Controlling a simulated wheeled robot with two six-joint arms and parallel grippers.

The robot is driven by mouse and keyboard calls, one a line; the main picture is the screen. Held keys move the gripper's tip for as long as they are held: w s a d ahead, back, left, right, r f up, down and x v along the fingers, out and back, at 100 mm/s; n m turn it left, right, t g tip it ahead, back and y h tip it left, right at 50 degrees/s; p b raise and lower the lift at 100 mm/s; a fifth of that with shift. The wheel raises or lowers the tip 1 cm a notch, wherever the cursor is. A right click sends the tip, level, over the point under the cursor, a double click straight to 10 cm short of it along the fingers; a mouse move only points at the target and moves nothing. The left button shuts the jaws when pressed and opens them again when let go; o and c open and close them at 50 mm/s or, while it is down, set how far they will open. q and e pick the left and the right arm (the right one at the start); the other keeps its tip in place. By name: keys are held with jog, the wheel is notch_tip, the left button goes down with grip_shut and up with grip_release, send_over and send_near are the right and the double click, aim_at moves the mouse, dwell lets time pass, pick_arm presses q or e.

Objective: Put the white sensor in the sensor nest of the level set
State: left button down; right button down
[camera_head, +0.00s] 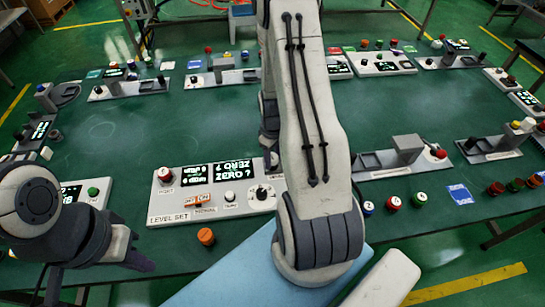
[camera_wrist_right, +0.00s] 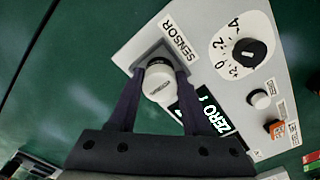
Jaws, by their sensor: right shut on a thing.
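The level set (camera_head: 218,199) is a pale panel with two displays, buttons and a dial, at the front centre of the table. Its right end is hidden by my right arm in the head view. In the right wrist view, my right gripper (camera_wrist_right: 158,76) is shut on the white sensor (camera_wrist_right: 158,88). The sensor is at the grey square sensor nest (camera_wrist_right: 146,53) beside the SENSOR label; I cannot tell how deep it sits. In the head view the right gripper is mostly hidden behind the arm. My left gripper (camera_head: 97,272) is open and empty at the front left.
Other device panels line the table (camera_head: 120,131), including a grey stand (camera_head: 407,150) to the right. A loose orange button (camera_head: 206,236) lies in front of the level set, and several coloured buttons lie at the front right. The table's middle left is clear.

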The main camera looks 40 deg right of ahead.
aim_at(273, 157)
jog(key=shift+c, duration=1.7)
grip_release()
jog(key=shift+f, duration=0.1)
notch_tip(273, 157, up, 12)
jog(key=b, duration=0.1)
jog(key=s+a+r+n, duration=0.1)
jog(key=a+r, duration=0.2)
jog(key=a, duration=0.6)
jog(key=s+a+r+n, duration=0.1)
jog(key=a+r, duration=0.3)
jog(key=a, duration=0.6)
jog(key=s+a+r+n+y, duration=0.1)
jog(key=s+a+r+n, duration=0.1)
jog(key=s+a, duration=1)
jog(key=shift+s+r+n, duration=0.3)
jog(key=shift+s+r, duration=0.6)
jog(key=shift+s, duration=0.2)
